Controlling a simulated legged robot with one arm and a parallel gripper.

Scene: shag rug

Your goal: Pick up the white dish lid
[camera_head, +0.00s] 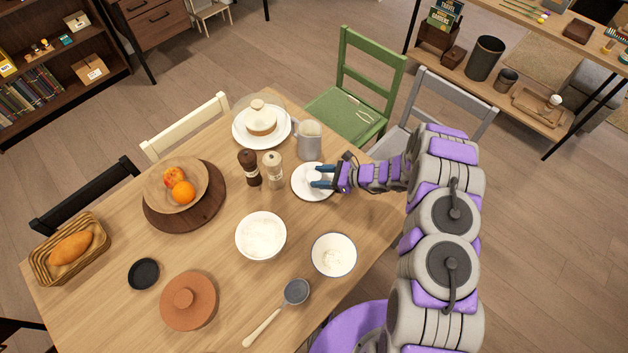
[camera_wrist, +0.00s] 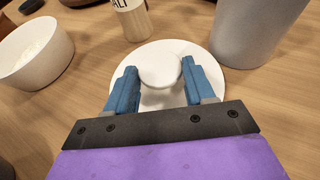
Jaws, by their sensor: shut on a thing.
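The white dish lid (camera_head: 301,182) is a flat white disc with a round knob, on the wooden table near its right edge. It also shows in the wrist view, where its pale disc (camera_wrist: 203,57) lies beyond the fingers. My gripper (camera_head: 322,177) reaches in from the right over the lid. In the wrist view my gripper (camera_wrist: 158,85) has its blue fingers shut on the knob, one on each side. Part of the lid is hidden under the fingers and palm. I cannot tell whether the lid is clear of the table.
A grey pitcher (camera_head: 309,142) stands close behind the lid. Salt (camera_head: 275,171) and pepper (camera_head: 249,168) mills stand to its left. White bowls (camera_head: 261,235) (camera_head: 334,256) sit in front. A green chair (camera_head: 350,112) and a grey chair (camera_head: 447,92) stand beyond the table.

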